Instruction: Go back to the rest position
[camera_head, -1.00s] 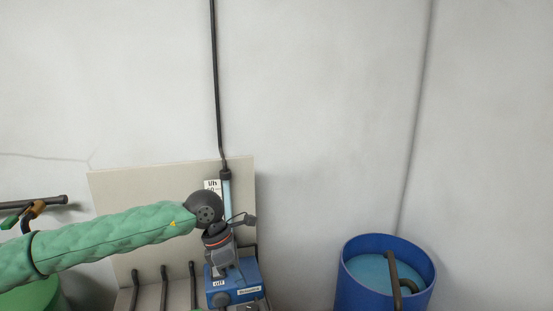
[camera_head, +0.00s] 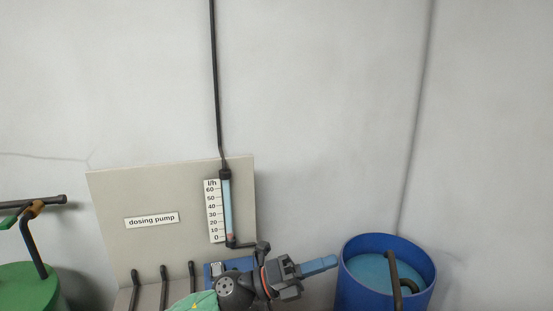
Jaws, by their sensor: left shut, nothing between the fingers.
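My left gripper (camera_head: 318,266) is low in the view, in front of the blue dosing pump (camera_head: 216,269), and points right toward the blue barrel. Its fingers are shut with nothing between them. My green-sleeved left arm comes in from the bottom edge. The arm and gripper hide most of the pump. My right gripper is not in view.
A grey panel (camera_head: 115,190) carries a "dosing pump" label (camera_head: 152,220) and a flow tube (camera_head: 228,205) with an l/h scale. An open blue barrel (camera_head: 350,290) with a dark pipe (camera_head: 393,268) stands right. A green tank (camera_head: 25,287) stands left.

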